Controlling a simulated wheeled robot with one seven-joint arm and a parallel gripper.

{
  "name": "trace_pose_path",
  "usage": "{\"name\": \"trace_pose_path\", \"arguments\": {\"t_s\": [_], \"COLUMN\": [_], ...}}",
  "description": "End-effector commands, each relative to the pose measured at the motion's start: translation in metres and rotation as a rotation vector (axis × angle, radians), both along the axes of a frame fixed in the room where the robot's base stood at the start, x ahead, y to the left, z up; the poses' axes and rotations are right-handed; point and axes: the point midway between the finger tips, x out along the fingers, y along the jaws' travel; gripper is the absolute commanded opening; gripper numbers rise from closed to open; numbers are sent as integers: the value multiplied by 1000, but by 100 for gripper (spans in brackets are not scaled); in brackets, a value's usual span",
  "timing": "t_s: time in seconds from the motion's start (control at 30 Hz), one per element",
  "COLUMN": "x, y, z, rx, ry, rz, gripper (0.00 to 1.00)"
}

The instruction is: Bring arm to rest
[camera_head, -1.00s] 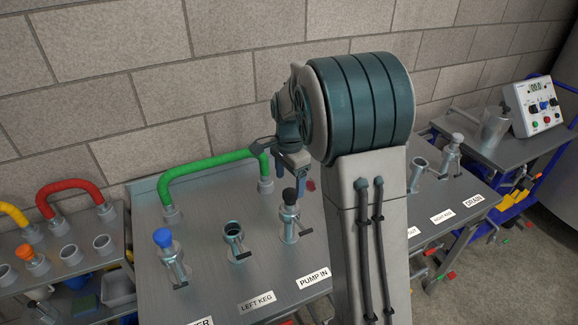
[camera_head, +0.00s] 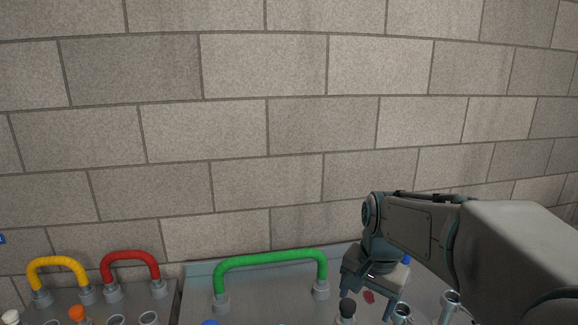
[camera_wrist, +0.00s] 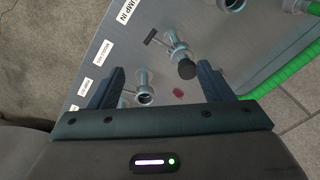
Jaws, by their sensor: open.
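My gripper (camera_head: 370,292) hangs low at the right in the head view, over the metal bench (camera_head: 200,272) and in front of the block wall. Its two fingers stand apart. In the wrist view my gripper (camera_wrist: 158,78) is open, with nothing held between the fingers. A black-capped fitting (camera_wrist: 187,70) and an open pipe port (camera_wrist: 145,97) show beyond and between the fingers, on the bench top. The black cap (camera_head: 347,308) also shows just below the gripper in the head view. I cannot tell the exact gap to it.
A green hose (camera_head: 270,258) arches along the bench's back. Red (camera_head: 130,257) and yellow (camera_head: 58,264) hoses arch at the left. A small red patch (camera_wrist: 178,93) lies on the bench. The block wall (camera_head: 265,120) stands close behind; bare floor (camera_wrist: 60,40) shows beside the bench.

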Motion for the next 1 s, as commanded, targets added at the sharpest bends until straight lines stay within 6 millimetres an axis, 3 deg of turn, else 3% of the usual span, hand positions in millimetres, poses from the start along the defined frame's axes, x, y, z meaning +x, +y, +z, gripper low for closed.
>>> {"name": "trace_pose_path", "arguments": {"t_s": [0.03,0.2,0.4,0.6,1.0], "x": [-19,-71,-116,-132,-132], "y": [0,1,2,3,3], "z": [2,-3,-16,-23,-23], "rx": [-9,-59,-125,-156,-158], "ry": [-22,-85,-134,-151,-151], "rz": [68,314,536,625,630], "gripper": [73,73,73,73,73]}}
